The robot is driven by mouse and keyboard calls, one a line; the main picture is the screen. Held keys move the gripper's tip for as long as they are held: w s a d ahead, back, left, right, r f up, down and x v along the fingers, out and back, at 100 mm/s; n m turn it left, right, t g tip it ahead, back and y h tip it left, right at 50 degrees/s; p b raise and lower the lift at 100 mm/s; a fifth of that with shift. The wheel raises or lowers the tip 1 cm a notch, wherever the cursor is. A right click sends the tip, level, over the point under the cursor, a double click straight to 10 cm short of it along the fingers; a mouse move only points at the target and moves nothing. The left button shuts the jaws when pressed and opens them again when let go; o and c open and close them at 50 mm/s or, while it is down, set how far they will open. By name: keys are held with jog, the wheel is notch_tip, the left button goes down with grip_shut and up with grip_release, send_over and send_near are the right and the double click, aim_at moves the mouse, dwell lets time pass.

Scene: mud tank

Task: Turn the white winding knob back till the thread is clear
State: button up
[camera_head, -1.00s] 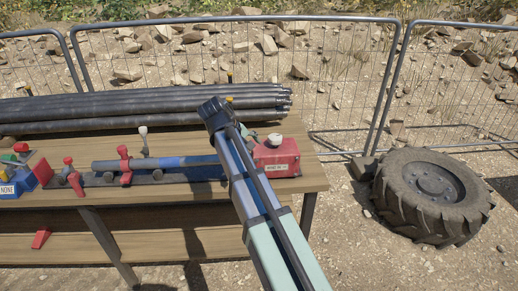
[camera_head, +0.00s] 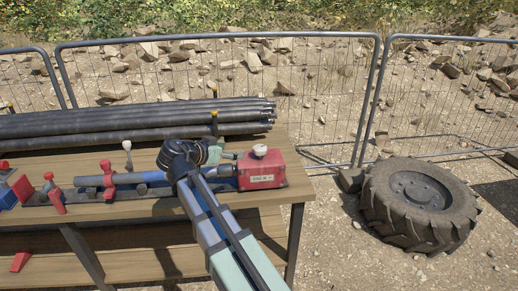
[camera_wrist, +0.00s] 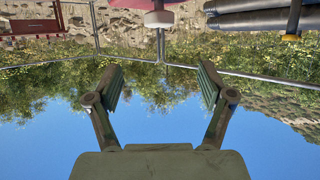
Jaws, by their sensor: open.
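A white knob (camera_head: 260,150) sits on top of a red box (camera_head: 263,171) with a pale label, at the bench's right end. In the wrist view, which looks upside down, the white knob (camera_wrist: 158,19) shows at the top centre, against a red surface (camera_wrist: 165,4). My gripper (camera_head: 236,155) points right towards the knob, just to its left and apart from it. In the wrist view my gripper (camera_wrist: 160,82) has its two fingers spread wide with nothing between them. Any thread is too small to make out.
Red clamps (camera_head: 108,179) and a post with a pale knob (camera_head: 127,147) stand along the blue tube left of my arm. Dark pipes (camera_head: 120,123) lie along the bench's back edge, with a yellow-topped post (camera_head: 214,115). A tyre (camera_head: 420,203) lies right of the bench.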

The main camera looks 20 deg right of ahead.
aim_at(259, 148)
jog(key=p+x, duration=0.2)
jog(key=x, duration=1.4)
jog(key=shift+w+d+f, duration=0.1)
jog(key=shift+d+f, duration=0.2)
jog(key=c, duration=1.2)
